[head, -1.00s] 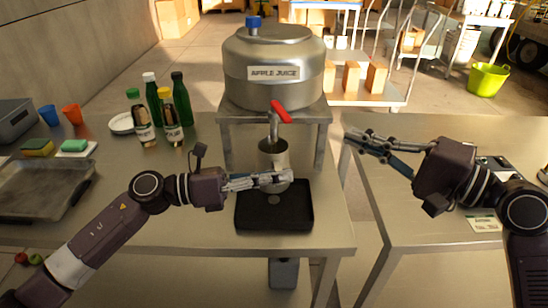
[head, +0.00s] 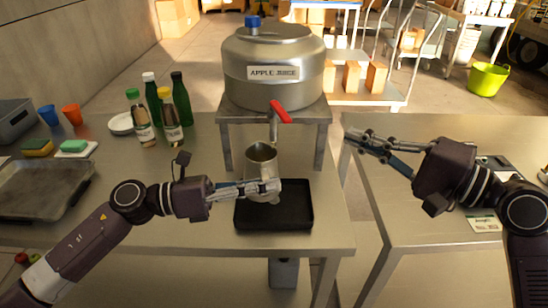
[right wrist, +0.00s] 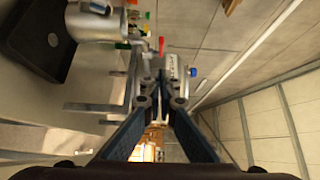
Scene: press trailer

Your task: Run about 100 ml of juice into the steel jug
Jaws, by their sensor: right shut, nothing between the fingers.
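The steel urn (head: 275,90) labelled "APPLE JUICE" stands on a metal stand. Its tap (head: 273,128) with a red lever (head: 280,112) faces me. The steel jug (head: 262,157) is upright, its open mouth just in front of and slightly left of the tap, above the black drip tray (head: 290,223). My left gripper (head: 268,188) is shut on the jug, fingers crossing its lower part. I cannot make out juice in the jug or a stream. My right gripper (head: 350,140) is shut and empty, right of the stand; its fingers show in the right wrist view (right wrist: 160,82).
Green bottles (head: 178,98), sauce bottles, a plate, cups and sponges stand left on the table. The stand's legs flank the tap.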

